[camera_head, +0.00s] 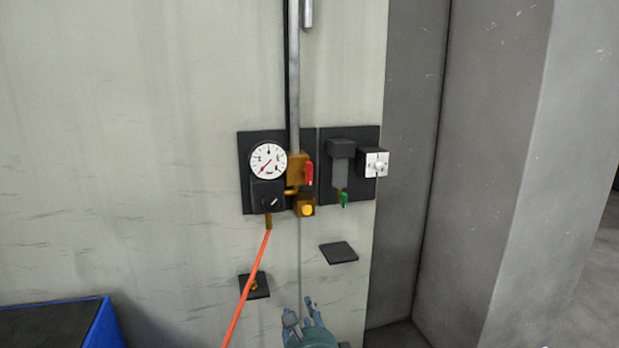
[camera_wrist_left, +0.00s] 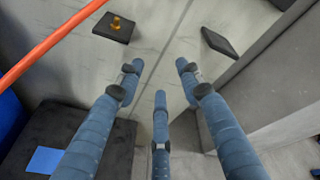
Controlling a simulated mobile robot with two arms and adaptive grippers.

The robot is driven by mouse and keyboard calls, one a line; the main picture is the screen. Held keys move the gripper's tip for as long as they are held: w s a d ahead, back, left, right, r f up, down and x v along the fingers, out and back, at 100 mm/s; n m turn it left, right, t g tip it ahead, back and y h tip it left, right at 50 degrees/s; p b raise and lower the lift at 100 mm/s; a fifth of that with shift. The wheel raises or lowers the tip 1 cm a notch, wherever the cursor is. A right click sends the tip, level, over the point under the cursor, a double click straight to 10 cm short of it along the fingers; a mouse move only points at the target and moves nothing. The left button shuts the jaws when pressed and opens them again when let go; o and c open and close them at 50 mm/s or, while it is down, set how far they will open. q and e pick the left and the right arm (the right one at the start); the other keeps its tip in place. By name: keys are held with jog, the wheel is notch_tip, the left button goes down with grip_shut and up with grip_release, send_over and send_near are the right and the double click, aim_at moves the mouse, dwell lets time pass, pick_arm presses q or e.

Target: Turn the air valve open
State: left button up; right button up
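A brass valve body (camera_head: 296,167) with a red lever (camera_head: 309,173) sits at the lower end of the grey vertical pipe on the wall, in the head view. The lever hangs roughly upright, pointing down beside the body. My left gripper (camera_head: 305,304) is at the bottom of the head view, well below the valve and apart from it. In the left wrist view my left gripper (camera_wrist_left: 159,72) has its three blue fingers spread with nothing between them. The valve is outside that view. My right gripper is not in view.
An orange hose (camera_head: 246,288) runs down left. Small dark plates (camera_head: 339,252) jut from the wall.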

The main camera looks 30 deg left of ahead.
pick_arm(q)
jog(key=w+r+m+t+y, duration=0.2)
jog(key=w+r+m+y, duration=0.3)
jog(key=r, duration=0.9)
jog(key=m+t+y, duration=0.2)
jog(key=m, duration=0.3)
send_near(309, 175)
jog(key=p+x, duration=0.3)
jog(key=x, duration=0.4)
jog(key=shift+a+r+p, duration=0.1)
jog(key=shift+r+p, duration=0.15)
jog(key=shift+p, duration=0.05)
jog(key=shift+w+a+r+g, duration=0.15)
jog(key=shift+w+a+g, duration=0.15)
jog(key=shift+w+a, duration=0.25)
jog(key=shift+c, duration=0.2)
grip_shut()
